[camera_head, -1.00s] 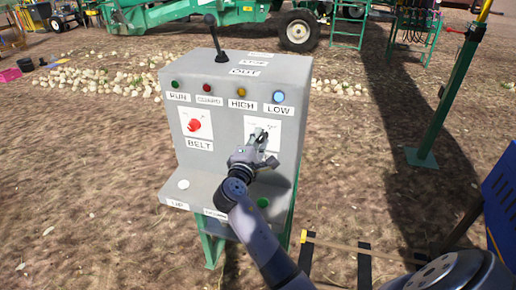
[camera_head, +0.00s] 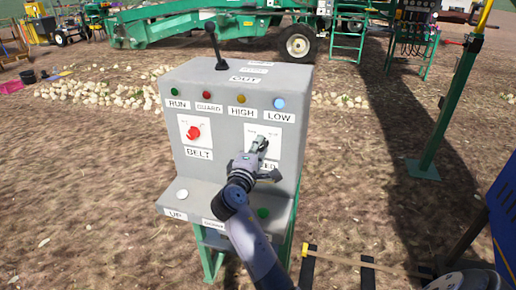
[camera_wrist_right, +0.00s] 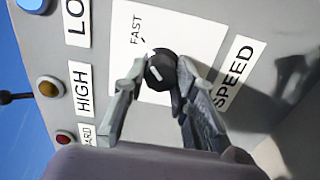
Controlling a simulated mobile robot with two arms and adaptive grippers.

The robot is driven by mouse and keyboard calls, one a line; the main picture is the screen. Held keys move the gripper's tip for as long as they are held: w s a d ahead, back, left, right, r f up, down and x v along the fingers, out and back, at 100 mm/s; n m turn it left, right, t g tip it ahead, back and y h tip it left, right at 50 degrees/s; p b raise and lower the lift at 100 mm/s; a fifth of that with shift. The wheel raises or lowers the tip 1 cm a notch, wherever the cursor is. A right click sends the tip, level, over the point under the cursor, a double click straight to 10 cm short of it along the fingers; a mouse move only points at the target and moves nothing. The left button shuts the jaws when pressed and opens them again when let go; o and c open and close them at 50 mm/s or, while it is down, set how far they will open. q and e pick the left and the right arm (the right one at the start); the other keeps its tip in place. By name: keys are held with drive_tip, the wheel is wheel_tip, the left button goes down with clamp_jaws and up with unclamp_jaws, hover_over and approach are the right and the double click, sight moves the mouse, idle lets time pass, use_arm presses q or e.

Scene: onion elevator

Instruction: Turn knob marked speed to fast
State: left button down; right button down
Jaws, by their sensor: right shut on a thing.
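The speed knob (camera_wrist_right: 160,70) is a black round knob with a small white mark, on a white plate of the grey control panel (camera_head: 232,115). My right gripper (camera_wrist_right: 158,76) is shut on it, one finger on each side, in the right wrist view. The word FAST (camera_wrist_right: 136,27) is printed on the plate above and left of the knob there. The SPEED label (camera_wrist_right: 236,72) is to the right. In the head view my right gripper (camera_head: 262,148) reaches the plate and hides most of the knob and part of the label. My left gripper is not in view.
The red belt knob (camera_head: 193,132) is left of the speed knob. Several coloured lights line the panel above, and a black lever (camera_head: 215,45) stands on top. A white button (camera_head: 182,194) and a green button (camera_head: 263,212) sit on the lower ledge. A green post (camera_head: 450,110) stands at right.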

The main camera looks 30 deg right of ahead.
drive_tip(key=c, duration=1.3)
unclamp_jaws()
drive_tip(key=v, duration=0.7)
drive_tip(key=shift+s+a, duration=0.2)
drive_tip(key=shift+f, duration=0.15)
